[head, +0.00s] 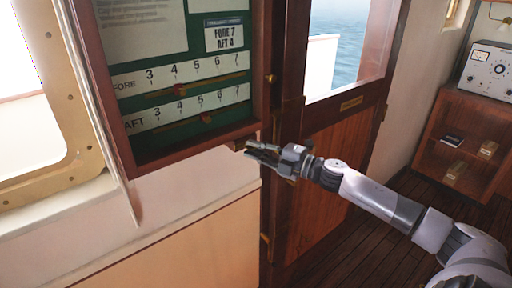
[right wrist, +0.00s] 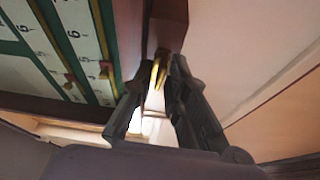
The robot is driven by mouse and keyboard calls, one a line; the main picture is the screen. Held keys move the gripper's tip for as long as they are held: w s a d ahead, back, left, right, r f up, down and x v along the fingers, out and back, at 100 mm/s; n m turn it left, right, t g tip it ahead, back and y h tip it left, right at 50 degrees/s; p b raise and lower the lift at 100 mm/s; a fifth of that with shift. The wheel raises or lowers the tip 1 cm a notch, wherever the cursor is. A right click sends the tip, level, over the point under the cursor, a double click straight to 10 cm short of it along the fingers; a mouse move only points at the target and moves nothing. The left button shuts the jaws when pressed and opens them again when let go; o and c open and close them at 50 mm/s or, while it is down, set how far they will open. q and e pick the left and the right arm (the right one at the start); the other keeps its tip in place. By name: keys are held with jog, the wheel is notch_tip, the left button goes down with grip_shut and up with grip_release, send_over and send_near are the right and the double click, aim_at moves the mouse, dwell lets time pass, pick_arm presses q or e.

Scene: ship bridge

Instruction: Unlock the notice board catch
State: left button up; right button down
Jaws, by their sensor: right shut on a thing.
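The notice board (head: 195,151) hangs on the wall at the upper left of the head view, with a dark red wooden frame and a green face. Its green face (right wrist: 102,87) also shows at the left of the right wrist view. The small brass catch (head: 239,145) is at the lower right corner of the frame. It shows as a yellow piece (right wrist: 158,72) between the fingertips in the right wrist view. My right gripper (head: 252,152) is shut on the catch, which its fingers partly hide. My left gripper is out of view.
A wooden door (head: 325,160) with a window stands right of the board, with a brass knob (head: 269,78) beside the board. A wooden cabinet (head: 440,122) bearing a grey instrument (head: 487,72) is at the far right. A window frame (head: 75,110) is at the left.

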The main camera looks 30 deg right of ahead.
jog(key=shift+n, duration=0.6)
jog(key=c, duration=1.8)
grip_release()
jog(key=shift+s, duration=0.1)
jog(key=v, duration=1.1)
jog(key=shift+s+r, duration=0.2)
jog(key=shift+s, duration=0.15)
jog(key=shift+d, duration=0.2)
